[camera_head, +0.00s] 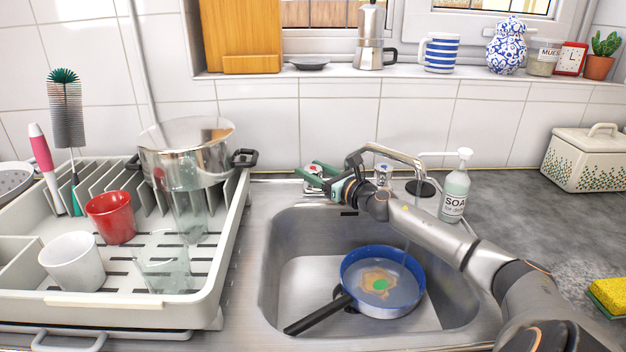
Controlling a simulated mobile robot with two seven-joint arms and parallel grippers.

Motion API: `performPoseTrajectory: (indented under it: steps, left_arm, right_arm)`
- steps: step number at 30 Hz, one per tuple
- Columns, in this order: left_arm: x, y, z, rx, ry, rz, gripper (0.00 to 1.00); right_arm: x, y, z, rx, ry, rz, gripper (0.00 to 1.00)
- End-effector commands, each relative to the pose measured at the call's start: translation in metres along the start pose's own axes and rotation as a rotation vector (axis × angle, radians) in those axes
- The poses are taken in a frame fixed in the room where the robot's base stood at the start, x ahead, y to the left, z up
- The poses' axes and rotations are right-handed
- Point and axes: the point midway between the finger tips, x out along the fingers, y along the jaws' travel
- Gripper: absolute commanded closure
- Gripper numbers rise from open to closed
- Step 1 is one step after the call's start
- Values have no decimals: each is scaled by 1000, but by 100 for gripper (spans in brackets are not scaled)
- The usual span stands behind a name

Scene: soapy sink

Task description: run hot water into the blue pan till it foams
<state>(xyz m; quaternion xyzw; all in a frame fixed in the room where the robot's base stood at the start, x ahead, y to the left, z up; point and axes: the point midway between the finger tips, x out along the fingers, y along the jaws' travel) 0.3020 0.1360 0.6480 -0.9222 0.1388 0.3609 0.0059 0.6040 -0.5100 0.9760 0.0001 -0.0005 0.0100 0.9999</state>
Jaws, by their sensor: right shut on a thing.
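The blue pan (413,296) sits in the sink with its black handle pointing to the lower left. Inside are a brown patch and a green spot; no white foam shows. The tap spout (400,155) reaches over the sink, and a faint thin line, seemingly water, drops from it toward the pan. The red-marked hot tap knob (313,169) is behind the sink. My right gripper (318,178) is shut on this knob, its green fingers around it. A second tap knob (383,172) stands to its right. My left gripper is out of view.
A soap bottle (456,188) stands right of the sink (278,278). A dish rack (225,262) with a pot (190,160), cups and glasses fills the left. A yellow sponge (608,296) lies at the right. My right arm crosses above the sink's right side.

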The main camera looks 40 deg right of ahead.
Motion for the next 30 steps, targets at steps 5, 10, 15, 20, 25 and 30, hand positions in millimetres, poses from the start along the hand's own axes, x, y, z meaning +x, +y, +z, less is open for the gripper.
performPoseTrajectory:
  steps: [5, 10, 15, 20, 25, 30]
  left_arm:
    - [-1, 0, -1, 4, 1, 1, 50]
    - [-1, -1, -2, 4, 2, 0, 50]
    - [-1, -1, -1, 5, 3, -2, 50]
    - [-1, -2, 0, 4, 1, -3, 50]
    - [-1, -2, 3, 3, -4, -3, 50]
    - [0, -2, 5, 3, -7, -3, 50]
  right_arm:
    - [0, 0, 1, 0, 1, 4, 96]
    - [0, 0, 1, 0, 0, 2, 38]
    - [0, 0, 1, 0, 0, 2, 18]
    - [0, 0, 1, 0, 0, 2, 11]
    - [0, 0, 0, 0, 1, 2, 11]
    - [-7, -1, -2, 0, 2, 2, 11]
